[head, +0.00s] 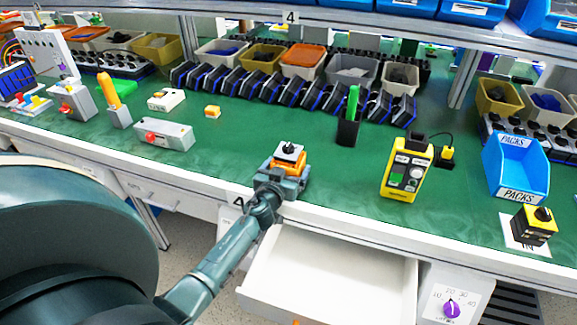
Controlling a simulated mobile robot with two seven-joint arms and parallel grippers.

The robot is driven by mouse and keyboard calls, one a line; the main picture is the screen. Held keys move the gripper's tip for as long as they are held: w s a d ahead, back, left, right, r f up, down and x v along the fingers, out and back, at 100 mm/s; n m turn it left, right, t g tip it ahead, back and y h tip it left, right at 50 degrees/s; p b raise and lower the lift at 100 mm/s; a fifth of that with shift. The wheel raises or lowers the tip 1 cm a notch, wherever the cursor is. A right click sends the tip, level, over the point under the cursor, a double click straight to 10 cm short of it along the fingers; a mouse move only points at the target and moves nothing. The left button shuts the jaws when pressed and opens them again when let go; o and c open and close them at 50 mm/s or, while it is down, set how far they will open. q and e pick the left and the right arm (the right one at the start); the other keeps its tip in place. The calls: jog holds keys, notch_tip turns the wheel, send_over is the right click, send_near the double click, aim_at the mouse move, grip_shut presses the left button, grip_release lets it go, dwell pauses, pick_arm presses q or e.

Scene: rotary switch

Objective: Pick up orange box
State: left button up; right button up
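An orange box (285,165) with a white top and a black rotary knob (289,149) sits near the front edge of the green tabletop. My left gripper (284,178) reaches over the white front edge and is at this box, with its grey-teal parts around the box's lower front and sides. The gripper hides the box's lower part, so I cannot tell whether the fingers press on it or whether it is lifted. A smaller orange-yellow block (212,112) lies farther back to the left. My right gripper is not in view.
An open white drawer (330,270) juts out below the front edge. A yellow switch box (407,168) and a black holder with a green handle (349,125) stand to the right. A grey box with a red button (163,134) lies left. Green surface between them is clear.

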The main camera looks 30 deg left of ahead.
pick_arm(q)
jog(key=c, duration=0.9)
